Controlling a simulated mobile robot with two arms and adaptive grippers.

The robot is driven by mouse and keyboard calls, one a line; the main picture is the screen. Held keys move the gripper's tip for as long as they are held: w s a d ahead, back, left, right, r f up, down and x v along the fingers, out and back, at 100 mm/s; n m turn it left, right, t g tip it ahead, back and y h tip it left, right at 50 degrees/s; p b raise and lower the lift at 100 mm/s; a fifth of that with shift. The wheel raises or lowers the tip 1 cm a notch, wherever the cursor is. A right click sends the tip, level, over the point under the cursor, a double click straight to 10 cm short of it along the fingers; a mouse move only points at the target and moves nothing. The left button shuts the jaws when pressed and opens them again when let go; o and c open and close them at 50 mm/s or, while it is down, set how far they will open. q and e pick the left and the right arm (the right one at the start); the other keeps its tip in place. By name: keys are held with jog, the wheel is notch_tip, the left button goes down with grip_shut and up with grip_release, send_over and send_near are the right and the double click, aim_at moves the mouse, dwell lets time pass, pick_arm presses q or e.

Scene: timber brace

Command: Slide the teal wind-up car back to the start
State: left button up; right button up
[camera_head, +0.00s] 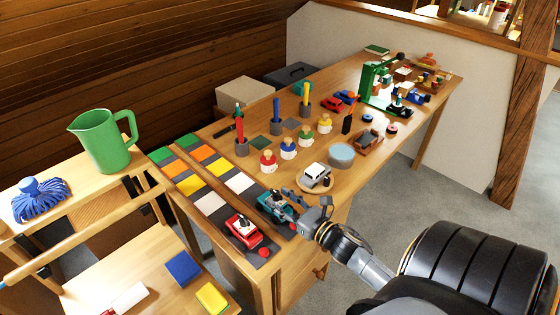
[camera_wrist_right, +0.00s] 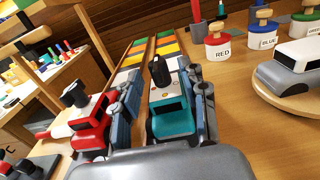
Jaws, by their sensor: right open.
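In the right wrist view the teal car (camera_wrist_right: 170,119) sits between the two fingers of my right gripper (camera_wrist_right: 160,88), which is open. One finger is in the gap beside the red car, the other on the teal car's right side; I cannot tell whether either touches. In the head view my right gripper (camera_head: 290,199) reaches in from the right at table height. My left gripper is not in view.
A red car (camera_head: 243,229) stands in the left lane, close beside the teal one. A wooden round with a white car (camera_head: 316,175) and a pale blue bowl (camera_head: 341,155) are to the right. The lane tiles (camera_head: 220,166) ahead are clear.

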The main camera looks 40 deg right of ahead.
jog(key=s, duration=1.1)
jog(key=shift+s+d, duration=0.15)
jog(key=shift+d, duration=0.3)
